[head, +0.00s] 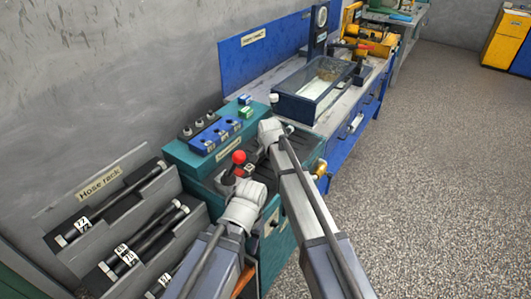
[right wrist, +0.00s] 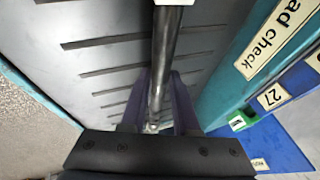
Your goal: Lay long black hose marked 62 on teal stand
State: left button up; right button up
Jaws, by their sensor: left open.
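The teal stand (head: 183,157) is in the middle of the head view, with a slotted grey top (right wrist: 105,65) in the right wrist view. A long black hose (right wrist: 165,45) runs between the fingers of my right gripper (right wrist: 163,78), which looks shut on it, above the slotted top. A white tag shows at the top edge; its number cannot be read. In the head view my right wrist is over the stand and hides the fingers and hose. My left gripper (head: 238,188) is open at the stand's near side, beside a red ball-topped lever (head: 239,157); its fingers are mostly hidden.
A hose rack (head: 165,185) at the lower left holds several black hoses with white tags. A blue block with knobs (head: 215,134) sits on the stand's back ledge. A blue bench (head: 345,150) with a dark tray (head: 312,90) stands beyond. The floor at right is clear.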

jog(key=o, duration=0.5)
jog(key=shift+c, duration=0.2)
jog(key=shift+s, duration=0.1)
jog(key=shift+d, duration=0.1)
jog(key=shift+s+r, duration=0.1)
jog(key=shift+s+r+p, duration=0.2)
jog(key=shift+r+p, duration=0.3)
jog(key=shift+p, duration=0.1)
jog(key=p+v, duration=0.5)
jog(key=v, duration=0.1)
jog(key=shift+r+p, duration=0.3)
